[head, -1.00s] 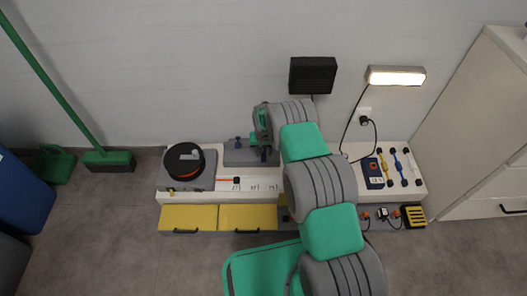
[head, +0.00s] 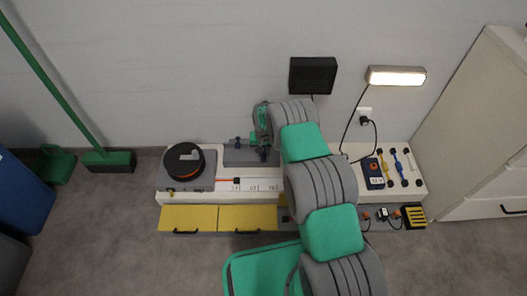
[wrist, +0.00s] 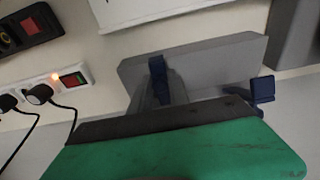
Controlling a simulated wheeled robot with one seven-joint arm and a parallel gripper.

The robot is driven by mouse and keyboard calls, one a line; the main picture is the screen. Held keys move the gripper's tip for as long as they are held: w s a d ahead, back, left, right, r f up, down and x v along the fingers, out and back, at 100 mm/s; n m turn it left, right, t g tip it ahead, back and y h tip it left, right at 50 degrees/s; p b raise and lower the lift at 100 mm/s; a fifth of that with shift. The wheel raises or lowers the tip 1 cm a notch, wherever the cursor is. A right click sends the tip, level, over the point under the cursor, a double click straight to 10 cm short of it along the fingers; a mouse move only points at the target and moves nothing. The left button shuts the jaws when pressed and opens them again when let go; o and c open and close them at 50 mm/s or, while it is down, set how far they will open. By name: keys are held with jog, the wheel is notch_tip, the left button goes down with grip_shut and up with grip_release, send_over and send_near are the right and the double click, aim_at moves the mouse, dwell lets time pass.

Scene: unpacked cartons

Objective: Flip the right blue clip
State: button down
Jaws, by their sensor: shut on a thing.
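The grey block (head: 238,157) stands at the back of the white bench and carries two dark blue clips. The left blue clip (head: 238,141) is free; it also shows at the right in the wrist view (wrist: 262,90). The right blue clip (wrist: 158,68) is upright in the wrist view, in front of my green and grey gripper (wrist: 150,92). In the head view my gripper (head: 262,147) hangs down at the block's right end and mostly hides this clip. My gripper is shut on the right clip; its fingertips are only partly visible.
A round black reel (head: 184,160) sits on a grey stand at the left. Yellow drawers (head: 188,218) are below. A power strip (head: 380,215), a blue meter (head: 373,172) and several coloured tools lie at the right. A lit lamp (head: 396,76) and a black box (head: 312,75) are behind.

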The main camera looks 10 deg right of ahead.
jog(key=shift+w+d+r+b, duration=0.15)
jog(key=shift+w+r, duration=0.4)
jog(key=shift+r, duration=0.2)
jog(key=shift+w+d+r+b, duration=0.1)
jog(key=shift+w+r+b, duration=0.05)
jog(key=shift+w+r, duration=0.5)
jog(key=shift+w+d+r+b, duration=0.15)
jog(key=shift+w+r+b, duration=0.1)
jog(key=shift+w+b, duration=0.5)
jog(key=shift+w+d+r+b, duration=0.1)
jog(key=shift+w+r+b, duration=0.25)
jog(key=shift+b, duration=0.6)
jog(key=shift+w+r+b, duration=0.2)
jog(key=shift+w+b, duration=0.2)
jog(key=shift+b, duration=0.05)
jog(key=shift+w, duration=0.1)
jog(key=shift+w+d+r, duration=0.15)
jog(key=shift+w+r, duration=0.1)
jog(key=shift+w, duration=0.4)
jog(key=shift+w+d+r, duration=0.15)
jog(key=shift+w+r, duration=0.15)
jog(key=shift+w, duration=0.4)
jog(key=shift+w+d+r, duration=0.15)
jog(key=shift+w+r, duration=0.1)
jog(key=shift+w, duration=0.4)
jog(key=c, duration=2.2)
grip_release()
jog(key=c, duration=1.2)
grip_release()
jog(key=shift+c, duration=0.2)
